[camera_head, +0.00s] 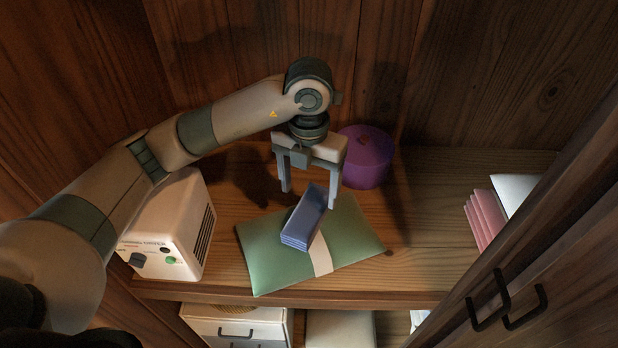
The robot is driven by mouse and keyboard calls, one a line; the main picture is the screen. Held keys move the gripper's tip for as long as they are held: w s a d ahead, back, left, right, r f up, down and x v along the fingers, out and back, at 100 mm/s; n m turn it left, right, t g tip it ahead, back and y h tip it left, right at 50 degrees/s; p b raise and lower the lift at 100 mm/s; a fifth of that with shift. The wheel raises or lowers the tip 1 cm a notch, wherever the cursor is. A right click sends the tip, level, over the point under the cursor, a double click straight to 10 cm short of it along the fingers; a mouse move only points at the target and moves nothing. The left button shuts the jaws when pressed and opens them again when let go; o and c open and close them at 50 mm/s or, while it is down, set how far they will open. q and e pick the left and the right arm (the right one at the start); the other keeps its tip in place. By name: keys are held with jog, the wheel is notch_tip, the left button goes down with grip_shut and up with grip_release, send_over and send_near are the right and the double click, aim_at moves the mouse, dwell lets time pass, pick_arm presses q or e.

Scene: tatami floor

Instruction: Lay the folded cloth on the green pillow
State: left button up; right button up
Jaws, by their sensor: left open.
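The folded cloth (302,222) is a blue, layered strip on the green pillow (265,255). It lies at a slant across the pillow's far middle, partly over a pale band. The pillow lies flat on the wooden shelf. My left gripper (308,197) points down at the cloth's far end, its two grey fingers spread apart. The cloth's far end shows between the fingers; I cannot tell whether either finger touches it. My right gripper is out of view.
A white box-shaped device (168,232) with knobs stands left of the pillow. A purple round container (366,158) stands behind it. Pink folded cloths (482,219) and a white item (515,190) are at the right. A door with dark handles (489,304) fills the lower right. The shelf right of the pillow is clear.

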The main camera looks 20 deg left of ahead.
aim_at(309, 210)
pick_arm(q)
jog(key=shift+r+b, duration=0.4)
jog(key=shift+r, duration=1.8)
